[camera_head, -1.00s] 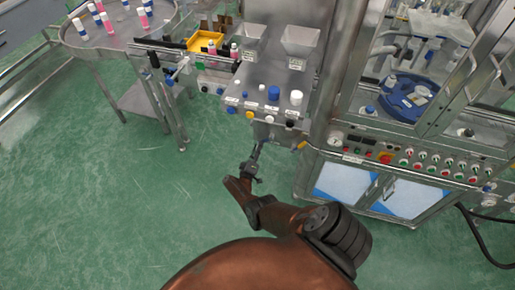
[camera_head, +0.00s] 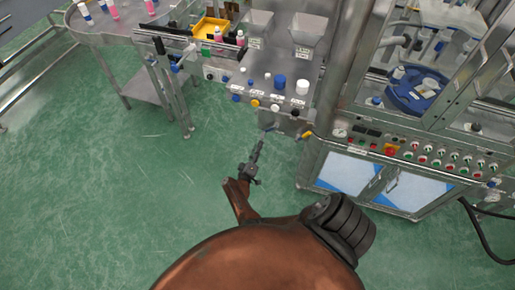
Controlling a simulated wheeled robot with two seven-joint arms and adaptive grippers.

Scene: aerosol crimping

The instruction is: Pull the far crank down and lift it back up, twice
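My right gripper (camera_head: 259,147) is at the end of my brown arm, low in front of the steel machine panel (camera_head: 262,119). It is small and seen from above, so I cannot tell whether its fingers are open or shut. I cannot tell for sure which handle is the far crank, or whether the gripper touches one. My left gripper is not in view.
A round steel table (camera_head: 110,32) with bottles stands at upper left. A yellow bin (camera_head: 212,30) and two hoppers (camera_head: 309,30) are at the back. A glazed cabinet with a button panel (camera_head: 420,155) stands at right. Green floor (camera_head: 110,190) is clear at left.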

